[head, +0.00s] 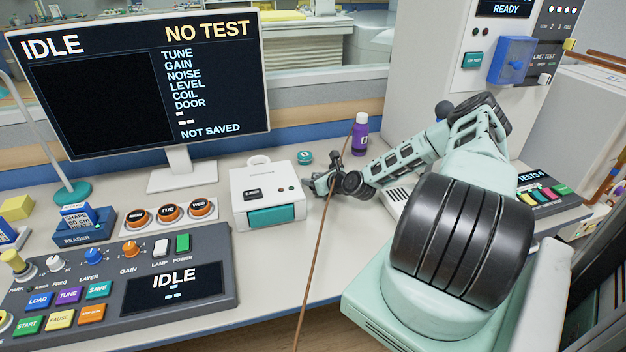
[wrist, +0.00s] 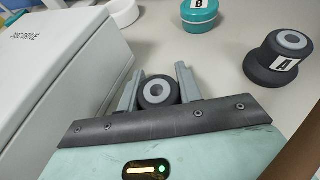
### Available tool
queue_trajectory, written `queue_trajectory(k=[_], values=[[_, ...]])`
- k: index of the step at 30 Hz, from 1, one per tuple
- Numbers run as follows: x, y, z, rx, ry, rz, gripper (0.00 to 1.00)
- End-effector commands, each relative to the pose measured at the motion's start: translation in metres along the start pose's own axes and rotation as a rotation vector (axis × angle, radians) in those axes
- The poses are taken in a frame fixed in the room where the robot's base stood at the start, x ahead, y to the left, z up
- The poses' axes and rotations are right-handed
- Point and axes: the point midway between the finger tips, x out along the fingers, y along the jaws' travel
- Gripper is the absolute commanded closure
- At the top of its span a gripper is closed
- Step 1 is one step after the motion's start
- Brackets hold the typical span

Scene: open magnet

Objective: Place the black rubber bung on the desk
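The black rubber bung (wrist: 157,92), a small black round piece with a grey centre, sits between the two fingers of my gripper (wrist: 158,86) in the wrist view. The fingers appear to press on both its sides. In the head view my gripper (head: 322,184) is low over the desk (head: 275,262), just right of the white drive box; the bung cannot be made out there. How far the bung is above the desk cannot be told.
The white disc drive box (head: 262,190) stands close on the left. A teal tin marked B (wrist: 199,14) and a black flanged piece marked A (wrist: 279,58) are nearby. A purple bottle (head: 360,134) stands behind. A brown cable (head: 318,255) hangs across the view. Front desk is clear.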

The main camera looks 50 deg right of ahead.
Motion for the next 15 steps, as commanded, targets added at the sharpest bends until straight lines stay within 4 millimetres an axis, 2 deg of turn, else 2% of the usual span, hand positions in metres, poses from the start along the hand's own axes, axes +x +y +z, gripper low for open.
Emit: queue_trajectory(k=[1, 2, 13, 15], values=[[0.0, 0.0, 0.0, 0.0, 0.001, 0.0, 0.51], [0.0, 0.0, 0.0, 0.0, 0.001, 0.0, 0.46], [-0.002, 0.0, 0.004, 0.0, 0.002, 0.0, 0.46], [-0.01, -0.001, 0.001, 0.002, 0.002, -0.001, 0.46]])
